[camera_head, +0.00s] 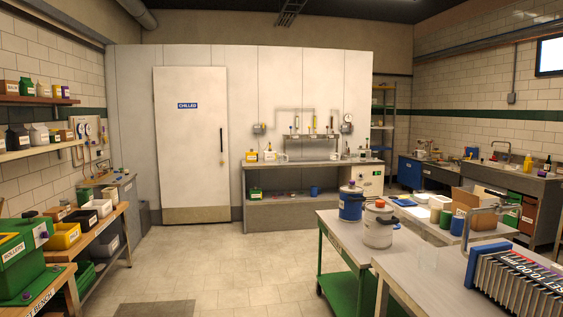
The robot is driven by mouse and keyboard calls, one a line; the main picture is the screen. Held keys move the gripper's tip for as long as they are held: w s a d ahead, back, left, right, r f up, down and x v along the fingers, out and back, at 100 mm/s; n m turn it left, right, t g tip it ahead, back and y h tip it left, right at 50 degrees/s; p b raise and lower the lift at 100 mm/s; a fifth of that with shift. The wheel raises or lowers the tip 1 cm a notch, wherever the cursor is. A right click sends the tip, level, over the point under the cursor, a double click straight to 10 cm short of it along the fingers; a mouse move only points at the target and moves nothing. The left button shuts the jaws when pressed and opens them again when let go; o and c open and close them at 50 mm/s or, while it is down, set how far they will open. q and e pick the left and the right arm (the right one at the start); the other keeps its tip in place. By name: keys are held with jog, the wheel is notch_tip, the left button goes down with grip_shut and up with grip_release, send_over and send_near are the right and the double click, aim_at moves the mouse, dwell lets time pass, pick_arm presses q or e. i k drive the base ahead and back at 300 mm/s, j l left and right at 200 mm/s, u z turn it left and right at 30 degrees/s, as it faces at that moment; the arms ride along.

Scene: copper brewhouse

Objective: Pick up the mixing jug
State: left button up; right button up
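I cannot make out for certain which object is the mixing jug. A blue lidded container (351,206) and a pale grey lidded container (379,226) with an orange top stand upright on the green-framed table, close together. Neither of my grippers is in view.
The green-framed table (343,239) and the near right table (400,272) block the right side. A rack of dark panels (515,282) stands at the near right. Shelves and a bench line the left wall. Open tiled floor (235,262) lies in the middle, before the chiller door (190,145).

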aim_at(280, 157)
jog(key=i+u, duration=0.1)
jog(key=i, duration=8.1)
